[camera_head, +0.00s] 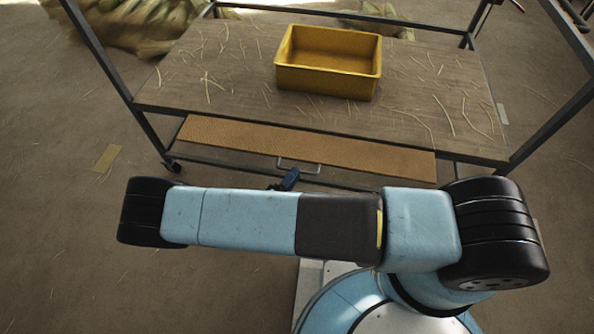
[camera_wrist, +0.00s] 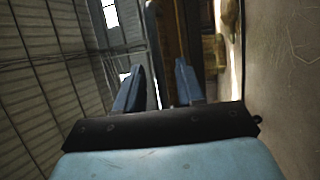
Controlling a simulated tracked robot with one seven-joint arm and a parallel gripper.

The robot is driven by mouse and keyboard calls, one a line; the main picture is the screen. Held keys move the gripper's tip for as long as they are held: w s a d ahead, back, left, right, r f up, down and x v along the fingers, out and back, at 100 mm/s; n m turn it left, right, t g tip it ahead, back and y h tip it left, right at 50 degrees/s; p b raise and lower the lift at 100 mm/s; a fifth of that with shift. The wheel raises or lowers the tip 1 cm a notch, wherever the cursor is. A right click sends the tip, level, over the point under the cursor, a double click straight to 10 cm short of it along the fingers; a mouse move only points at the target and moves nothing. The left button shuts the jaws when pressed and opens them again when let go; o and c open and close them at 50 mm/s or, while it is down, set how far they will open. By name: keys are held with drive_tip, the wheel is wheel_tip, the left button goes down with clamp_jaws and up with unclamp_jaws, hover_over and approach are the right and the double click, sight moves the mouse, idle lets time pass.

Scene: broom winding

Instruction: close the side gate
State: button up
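An orange-brown panel (camera_head: 345,152) with a wire handle (camera_head: 299,165), apparently the side gate, juts out along the near side of the cart, below its top. My gripper, of which a blue finger (camera_head: 290,179) shows in the head view, is just in front of and below the handle; my arm hides the rest. In the wrist view my gripper (camera_wrist: 159,80) has its two blue fingers apart with nothing seen between them. I cannot tell whether a finger touches the handle.
The wheeled cart has a wooden top (camera_head: 440,105) strewn with straws and dark metal posts (camera_head: 130,100) at its corners. A yellow bin (camera_head: 328,82) stands on the top. A straw heap (camera_head: 140,22) lies behind at left. Open floor (camera_head: 50,160) lies to the left.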

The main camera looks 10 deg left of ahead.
drive_tip(key=shift+x, duration=1.35)
clamp_jaws()
